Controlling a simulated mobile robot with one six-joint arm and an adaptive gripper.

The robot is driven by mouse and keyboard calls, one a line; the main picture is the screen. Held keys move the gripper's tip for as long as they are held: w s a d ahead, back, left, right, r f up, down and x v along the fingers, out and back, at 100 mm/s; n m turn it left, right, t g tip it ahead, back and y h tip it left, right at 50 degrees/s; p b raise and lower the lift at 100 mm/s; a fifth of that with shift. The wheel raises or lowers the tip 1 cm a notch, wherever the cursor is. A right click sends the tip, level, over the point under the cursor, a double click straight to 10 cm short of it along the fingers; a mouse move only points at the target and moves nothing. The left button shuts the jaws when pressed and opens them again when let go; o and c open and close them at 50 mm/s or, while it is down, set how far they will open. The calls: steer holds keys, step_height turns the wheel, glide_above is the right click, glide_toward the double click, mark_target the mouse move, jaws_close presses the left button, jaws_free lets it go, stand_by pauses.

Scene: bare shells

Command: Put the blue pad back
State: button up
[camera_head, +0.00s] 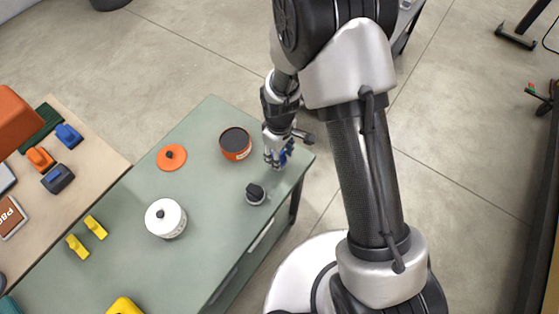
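A small blue thing (287,151), which may be the blue pad, shows at my gripper (275,160), near the right corner of the green-grey table (215,200). My gripper points down there, low over the tabletop. The fingers partly cover the blue thing, and I cannot tell whether they are closed on it or only beside it. Another blue piece (68,135) sits on the beige table (85,145) at the left, near an orange piece (40,158) and a dark piece with a blue top (58,179).
An orange pot (236,151) stands just left of my gripper, with an orange lid (171,158) farther left. A black-knobbed piece (255,194) and a white lidded pot (165,219) stand nearer. Yellow pieces (86,236) lie at the left. Bare tabletop lies between them.

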step_height(320, 180, down, 4)
steer(key=shift+f+b, duration=0.1)
steer(key=shift+b, duration=0.3)
steer(key=o, duration=1.2)
step_height(320, 180, up, 12)
steer(key=shift+r+p, duration=0.15)
steer(key=shift+p, duration=1.1)
